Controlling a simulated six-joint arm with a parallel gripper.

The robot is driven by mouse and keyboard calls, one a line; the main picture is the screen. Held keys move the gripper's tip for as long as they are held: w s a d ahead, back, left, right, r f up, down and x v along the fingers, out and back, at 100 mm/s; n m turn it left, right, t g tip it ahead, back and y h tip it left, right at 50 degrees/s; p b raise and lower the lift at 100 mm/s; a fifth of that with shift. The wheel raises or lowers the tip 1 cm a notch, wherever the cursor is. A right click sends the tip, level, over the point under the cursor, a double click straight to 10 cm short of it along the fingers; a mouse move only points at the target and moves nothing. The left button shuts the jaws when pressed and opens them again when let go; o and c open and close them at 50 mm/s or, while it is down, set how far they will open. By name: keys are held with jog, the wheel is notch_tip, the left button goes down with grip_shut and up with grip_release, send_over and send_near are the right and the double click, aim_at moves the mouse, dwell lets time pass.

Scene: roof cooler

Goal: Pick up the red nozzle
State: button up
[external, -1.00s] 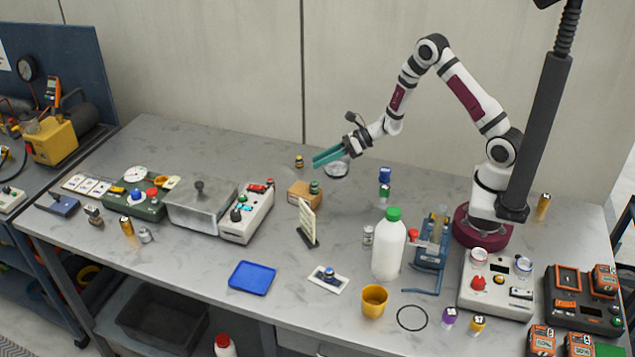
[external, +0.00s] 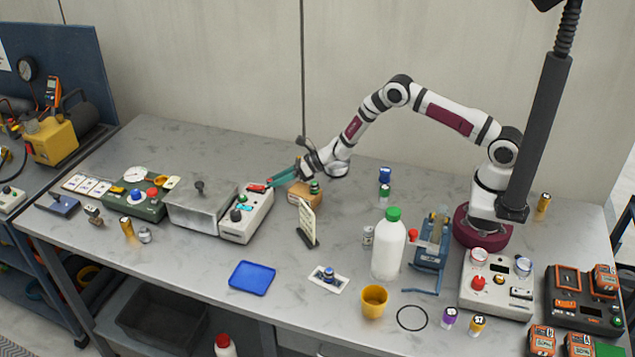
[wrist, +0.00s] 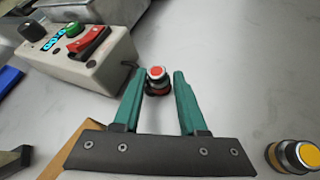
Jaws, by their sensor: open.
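The red nozzle (wrist: 157,72) is a small round piece with a bright red top, a pale ring and a darker base; it stands on the grey bench. In the wrist view it is between the tips of the two teal fingers of my gripper (wrist: 159,80), with a small gap on either side. My gripper is open and holds nothing. In the external view my gripper (external: 270,182) is low, angled down to the left beside the grey control box; the nozzle is mostly hidden there.
The control box (wrist: 80,62), with its red rocker switch, stands close on the left. A wooden block (external: 304,196) is under and in front of my gripper. A yellow-topped piece (wrist: 294,157) stands at lower right in the wrist view. The bench behind is clear.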

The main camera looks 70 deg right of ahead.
grip_shut()
jog(key=shift+r, duration=0.1)
